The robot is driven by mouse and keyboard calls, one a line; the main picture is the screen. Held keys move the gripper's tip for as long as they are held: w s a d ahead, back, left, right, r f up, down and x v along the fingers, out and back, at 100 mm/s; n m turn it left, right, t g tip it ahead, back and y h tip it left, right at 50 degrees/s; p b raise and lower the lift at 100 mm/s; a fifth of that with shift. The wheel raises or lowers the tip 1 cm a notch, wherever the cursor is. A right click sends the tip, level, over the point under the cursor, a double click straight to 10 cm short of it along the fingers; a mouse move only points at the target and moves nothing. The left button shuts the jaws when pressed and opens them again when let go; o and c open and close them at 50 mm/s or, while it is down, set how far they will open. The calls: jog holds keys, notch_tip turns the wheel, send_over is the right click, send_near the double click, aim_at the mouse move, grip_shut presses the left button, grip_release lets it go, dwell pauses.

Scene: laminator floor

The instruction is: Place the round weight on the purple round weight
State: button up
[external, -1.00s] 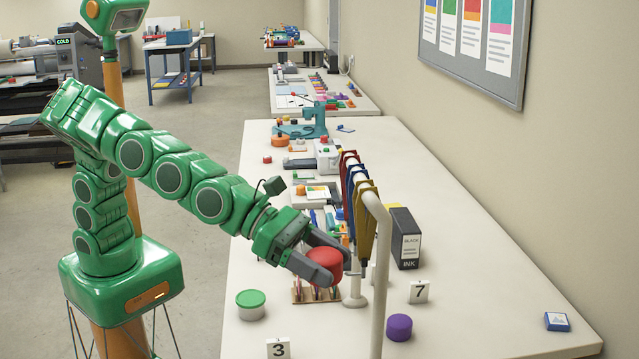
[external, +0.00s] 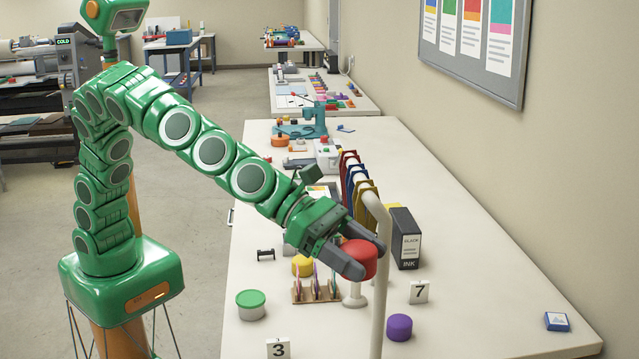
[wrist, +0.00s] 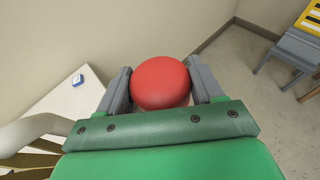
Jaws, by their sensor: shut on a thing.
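The red round weight (external: 358,257) is held between the grey fingers of my gripper (external: 352,258), above the table and just left of the white post of a stand. In the wrist view the red weight (wrist: 161,83) sits between both fingers, with its round top facing the camera. The purple round weight (external: 399,327) stands on the table, lower and to the right of my gripper, with nothing on it. The purple weight does not show in the wrist view.
The white curved stand (external: 380,290) with hanging lanyards rises close to my gripper. Near it are a black ink box (external: 404,238), number cards 7 (external: 419,292) and 3 (external: 278,348), a green-topped round weight (external: 251,304) and a yellow one (external: 302,266). The table's right front is mostly clear.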

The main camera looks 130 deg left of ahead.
jog(key=shift+w+a+r+m+h, duration=0.3)
jog(key=shift+w+a+m+h, duration=0.15)
jog(key=shift+w+a, duration=0.35)
jog(key=w+a+r+m+g+h, duration=0.1)
jog(key=w+a+r+m+h, duration=0.15)
jog(key=a, duration=0.35)
jog(key=w+a+r+m+h, duration=0.1)
jog(key=a+r+m+h, duration=0.2)
jog(key=a+h, duration=0.15)
jog(key=m+g+h, duration=0.5)
jog(key=m+h, duration=0.1)
jog(key=m, duration=0.1)
send_over(400, 320)
notch_tip(400, 320, down, 26)
jog(key=r, duration=0.1)
jog(key=shift+y, duration=0.35)
jog(key=shift+f, duration=5)
jog(key=shift+f, duration=0.2)
